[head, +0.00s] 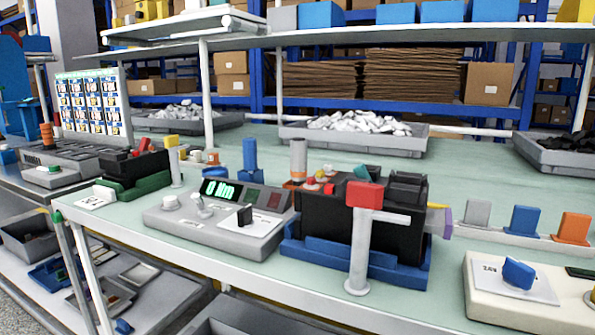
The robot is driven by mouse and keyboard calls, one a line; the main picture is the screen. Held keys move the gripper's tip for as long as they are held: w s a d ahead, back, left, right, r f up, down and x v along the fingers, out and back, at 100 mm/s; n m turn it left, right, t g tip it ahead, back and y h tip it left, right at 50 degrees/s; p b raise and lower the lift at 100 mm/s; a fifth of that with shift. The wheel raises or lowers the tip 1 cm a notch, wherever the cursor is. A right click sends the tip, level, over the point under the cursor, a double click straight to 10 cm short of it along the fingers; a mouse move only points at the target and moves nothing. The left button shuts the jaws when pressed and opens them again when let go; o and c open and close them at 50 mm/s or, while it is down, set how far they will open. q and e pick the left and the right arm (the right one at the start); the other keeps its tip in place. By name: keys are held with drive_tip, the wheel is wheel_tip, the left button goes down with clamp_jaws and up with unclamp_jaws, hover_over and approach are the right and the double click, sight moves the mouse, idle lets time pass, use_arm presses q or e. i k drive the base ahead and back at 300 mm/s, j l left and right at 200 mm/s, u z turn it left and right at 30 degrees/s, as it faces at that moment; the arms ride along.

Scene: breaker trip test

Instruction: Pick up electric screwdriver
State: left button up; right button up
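An upright grey cylinder with an orange collar, possibly the electric screwdriver (298,158), stands behind the grey console, left of the black device. Its lower end is partly hidden, and I cannot be sure what it is. The grey console (180,222) has a green display reading "0 Nm", knobs and a small lever. The black device (385,225) sits in a blue fixture (340,262). A post with a red block on top (364,195) stands in front of it. Neither of my grippers is in view.
The light green table (130,222) is crowded along its middle. A blue upright piece (250,155) stands behind the console. A cream box with a blue knob (517,273) is at front right. Grey trays of parts (350,137) line the back below a shelf (400,34).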

sight(299, 145)
drive_tip(key=i+j, duration=0.1)
drive_tip(key=j, duration=0.4)
drive_tip(key=i+j, duration=0.1)
drive_tip(key=j, duration=0.95)
drive_tip(key=i, duration=0.05)
